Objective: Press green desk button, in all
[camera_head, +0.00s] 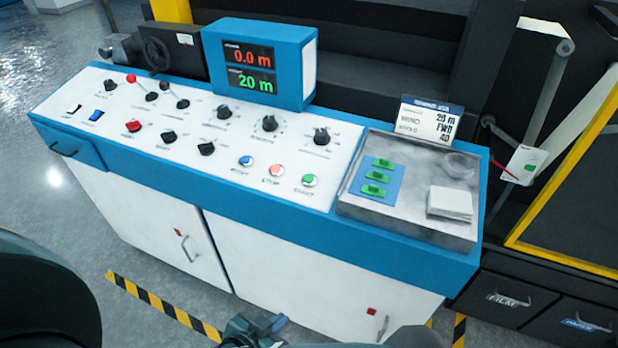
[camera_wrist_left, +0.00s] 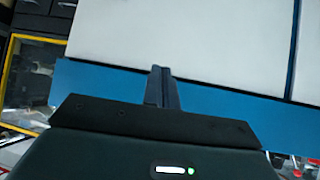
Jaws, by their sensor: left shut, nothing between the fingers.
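The green desk button (camera_head: 310,180) is a small round button on the white sloped desk panel, at the right end of a row with a blue button (camera_head: 246,161) and a red button (camera_head: 277,170). My left gripper (camera_head: 262,325) shows at the bottom of the head view, in front of the desk's lower doors and well apart from the buttons. In the left wrist view its fingers (camera_wrist_left: 162,86) are together with nothing between them, in front of blue and white desk surfaces. My right gripper is out of view.
A display box (camera_head: 261,62) reading 0.0 m and 20 m stands behind the panel. Several black knobs and levers fill its left and middle. A metal tray (camera_head: 410,228) at the right holds green pieces on a blue pad and a white stack. A job card (camera_head: 428,121) stands behind it.

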